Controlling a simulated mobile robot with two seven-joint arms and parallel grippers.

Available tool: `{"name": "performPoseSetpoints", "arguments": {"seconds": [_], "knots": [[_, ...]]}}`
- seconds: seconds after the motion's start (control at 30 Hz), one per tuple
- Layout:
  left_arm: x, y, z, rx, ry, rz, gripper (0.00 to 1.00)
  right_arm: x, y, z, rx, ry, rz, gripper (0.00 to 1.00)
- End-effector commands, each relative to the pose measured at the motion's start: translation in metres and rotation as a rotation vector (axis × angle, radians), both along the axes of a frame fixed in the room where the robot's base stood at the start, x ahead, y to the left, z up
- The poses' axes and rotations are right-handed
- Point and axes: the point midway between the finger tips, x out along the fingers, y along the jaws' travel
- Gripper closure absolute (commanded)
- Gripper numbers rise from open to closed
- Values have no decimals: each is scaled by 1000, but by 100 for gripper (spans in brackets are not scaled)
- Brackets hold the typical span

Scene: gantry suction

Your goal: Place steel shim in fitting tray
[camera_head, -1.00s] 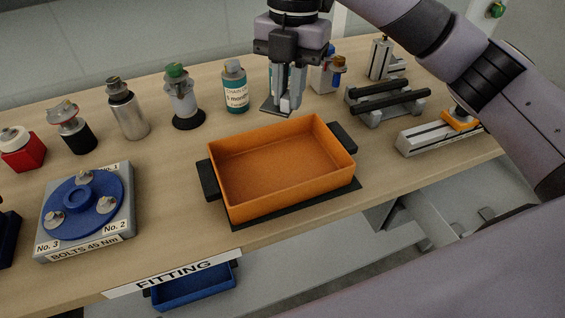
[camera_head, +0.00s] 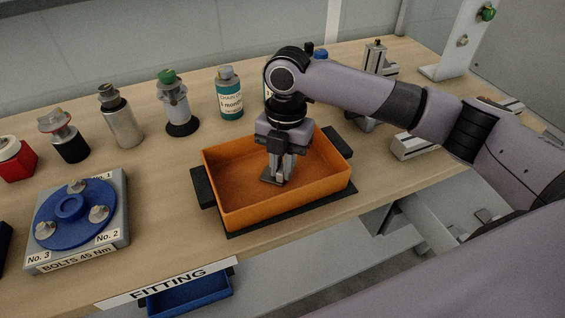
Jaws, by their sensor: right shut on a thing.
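The fitting tray is an orange open box (camera_head: 232,217) with black handles, on a dark mat on the wooden bench. My right gripper (camera_head: 279,177) points down inside the tray's outline, near its middle. It is shut on the steel shim (camera_head: 268,180), a small thin dark grey plate at the fingertips. The shim is low over the tray floor; I cannot tell whether it touches the floor. The fingers hide part of the shim. My left gripper is not in view.
A grey block with a blue disc (camera_head: 70,206) stands left of the tray. Several bottles and fittings, including a green-labelled bottle (camera_head: 230,98), line the back. A blue bin (camera_head: 190,296) is below the front edge. Bare bench lies left of the tray.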

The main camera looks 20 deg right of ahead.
Motion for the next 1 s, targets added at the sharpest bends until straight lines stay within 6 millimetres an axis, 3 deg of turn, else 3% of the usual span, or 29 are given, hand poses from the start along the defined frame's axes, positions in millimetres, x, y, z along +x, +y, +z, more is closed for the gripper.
{"name": "performPoseSetpoints", "arguments": {"seconds": [0.27, 0.3, 0.37, 0.4, 0.73, 0.87, 1.0], "knots": [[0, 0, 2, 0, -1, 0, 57, 0, 0, -1, 1, -1, 0, 100], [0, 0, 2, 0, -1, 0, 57, 0, 0, -2, 1, -1, 0, 81], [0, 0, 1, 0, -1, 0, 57, 0, 0, -2, 1, -1, 0, 61], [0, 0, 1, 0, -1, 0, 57, 0, 0, -2, 1, -1, 0, 58], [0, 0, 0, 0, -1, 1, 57, 0, 0, 1, 0, -1, 0, 58], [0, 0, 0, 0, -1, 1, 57, 2, -1, 17, 1, -3, 0, 58], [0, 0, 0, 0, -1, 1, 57, 5, -3, 47, 2, -5, -1, 58]]}}
